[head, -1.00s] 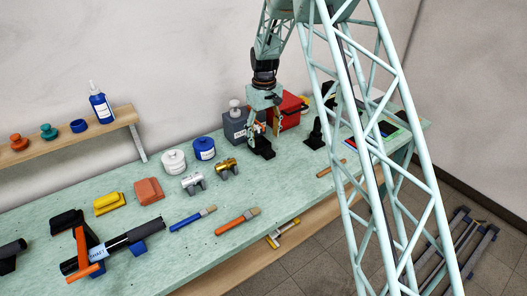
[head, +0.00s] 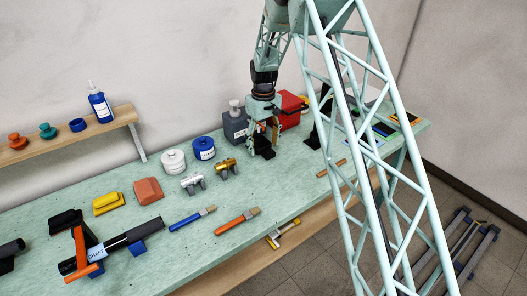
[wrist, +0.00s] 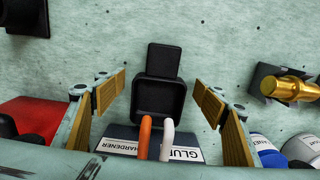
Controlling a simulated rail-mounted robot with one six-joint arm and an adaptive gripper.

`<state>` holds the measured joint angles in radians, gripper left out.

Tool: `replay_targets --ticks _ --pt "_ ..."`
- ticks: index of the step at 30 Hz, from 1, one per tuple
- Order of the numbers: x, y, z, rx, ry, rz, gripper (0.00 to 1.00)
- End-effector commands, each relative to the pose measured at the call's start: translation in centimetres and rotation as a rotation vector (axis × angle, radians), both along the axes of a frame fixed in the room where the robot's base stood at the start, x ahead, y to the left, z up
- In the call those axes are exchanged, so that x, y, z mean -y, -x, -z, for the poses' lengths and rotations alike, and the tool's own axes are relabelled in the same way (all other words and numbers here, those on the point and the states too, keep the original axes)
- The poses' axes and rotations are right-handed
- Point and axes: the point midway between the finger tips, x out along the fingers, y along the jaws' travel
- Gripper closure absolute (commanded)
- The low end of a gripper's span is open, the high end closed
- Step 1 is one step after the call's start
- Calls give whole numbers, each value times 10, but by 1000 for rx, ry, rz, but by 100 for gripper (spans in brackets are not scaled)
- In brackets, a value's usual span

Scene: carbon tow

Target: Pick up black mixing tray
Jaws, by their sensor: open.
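The black mixing tray (wrist: 157,100) lies on the bench in the wrist view, a square dish with a flat black part at its far side. It also shows as a dark shape (head: 266,151) below my gripper (head: 264,135) in the head view, partly hidden by the fingers. In the wrist view my gripper (wrist: 160,95) is open, with one finger left of the tray and one right of it. A gap of bench shows on both sides, and neither finger visibly touches the tray.
The grey glue and hardener dispenser (wrist: 120,142) stands close to the tray, its orange and white spouts over the tray's near edge. A red box (head: 290,112) stands to the right. A gold part (head: 226,167), a blue jar (head: 204,148) and a white jar (head: 173,161) stand left.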

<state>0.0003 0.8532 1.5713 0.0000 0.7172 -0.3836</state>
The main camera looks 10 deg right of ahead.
Motion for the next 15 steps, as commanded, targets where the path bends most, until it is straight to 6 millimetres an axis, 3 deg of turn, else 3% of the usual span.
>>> replay_targets --ticks 15 --pt "0 0 8 0 0 0 36"
